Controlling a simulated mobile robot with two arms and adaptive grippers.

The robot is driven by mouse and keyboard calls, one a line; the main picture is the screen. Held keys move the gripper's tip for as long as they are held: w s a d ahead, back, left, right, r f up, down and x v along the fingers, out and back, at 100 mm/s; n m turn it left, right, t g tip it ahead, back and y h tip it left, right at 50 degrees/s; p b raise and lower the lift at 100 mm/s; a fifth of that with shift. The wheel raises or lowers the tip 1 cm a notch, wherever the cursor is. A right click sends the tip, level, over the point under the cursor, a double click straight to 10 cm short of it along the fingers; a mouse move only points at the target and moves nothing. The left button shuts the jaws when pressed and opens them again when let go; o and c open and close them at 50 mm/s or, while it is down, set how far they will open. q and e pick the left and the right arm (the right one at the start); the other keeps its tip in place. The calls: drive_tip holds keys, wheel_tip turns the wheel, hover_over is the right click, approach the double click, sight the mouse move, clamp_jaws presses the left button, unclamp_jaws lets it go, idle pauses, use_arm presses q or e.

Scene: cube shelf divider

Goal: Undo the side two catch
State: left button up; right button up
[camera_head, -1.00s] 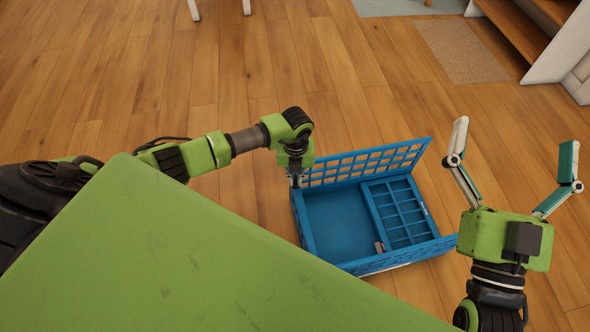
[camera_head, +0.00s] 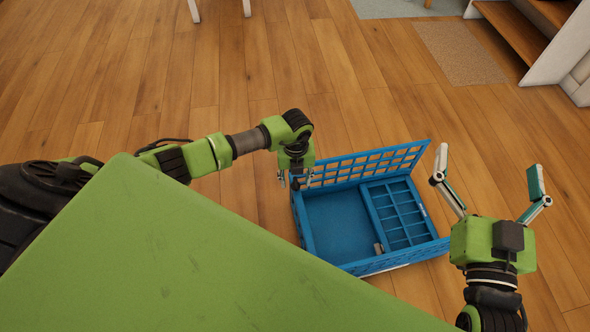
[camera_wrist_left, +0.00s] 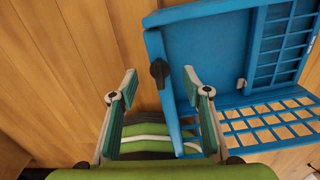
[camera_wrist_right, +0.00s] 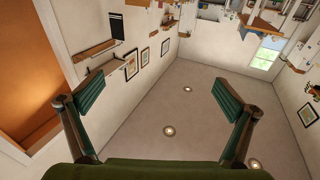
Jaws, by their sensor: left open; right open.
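A blue crate (camera_head: 335,213) lies on the wooden floor, with one lattice side (camera_head: 368,165) standing up at its far edge. A dark catch (camera_wrist_left: 159,73) sits on the crate's edge in the left wrist view, between the fingertips in the picture; contact cannot be told. My left gripper (camera_head: 296,182) is open over the crate's far left corner. A second small grey-brown catch (camera_head: 378,247) is at the inner divider and also shows in the left wrist view (camera_wrist_left: 240,84). My right gripper (camera_head: 487,172) is open and empty, pointing up, right of the crate.
A lattice panel (camera_head: 402,212) fills the right part of the crate. My green body covers the lower left of the head view. The floor around the crate is clear.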

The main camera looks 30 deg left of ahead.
sight(296, 182)
use_arm(q)
drive_tip(key=shift+r+p, duration=0.65)
drive_tip(key=shift+r, duration=0.15)
drive_tip(key=shift+r+p, duration=0.6)
drive_tip(key=shift+p, duration=0.05)
use_arm(e)
drive_tip(key=s+d+f+g+h, duration=0.3)
drive_tip(key=f+g, duration=0.4)
drive_tip(key=f, duration=0.6)
use_arm(q)
drive_tip(key=shift+r+p, duration=0.6)
drive_tip(key=shift+r, duration=0.05)
drive_tip(key=shift+r+p, duration=0.6)
use_arm(e)
drive_tip(key=s+d+f+g, duration=0.2)
drive_tip(key=s+f+g, duration=0.1)
drive_tip(key=s, duration=0.3)
drive_tip(key=s+d+f+g+h, duration=0.1)
drive_tip(key=s+d+f+g, duration=0.1)
drive_tip(key=s, duration=0.5)
drive_tip(key=shift+s+f+m+g, duration=0.2)
drive_tip(key=shift+f+m+g, duration=0.2)
drive_tip(key=shift+f+g, duration=0.75)
use_arm(q)
drive_tip(key=shift+r, duration=0.15)
use_arm(e)
drive_tip(key=shift+f+t, duration=0.2)
drive_tip(key=shift+t, duration=0.05)
use_arm(q)
wheel_tip(296, 182, up, 12)
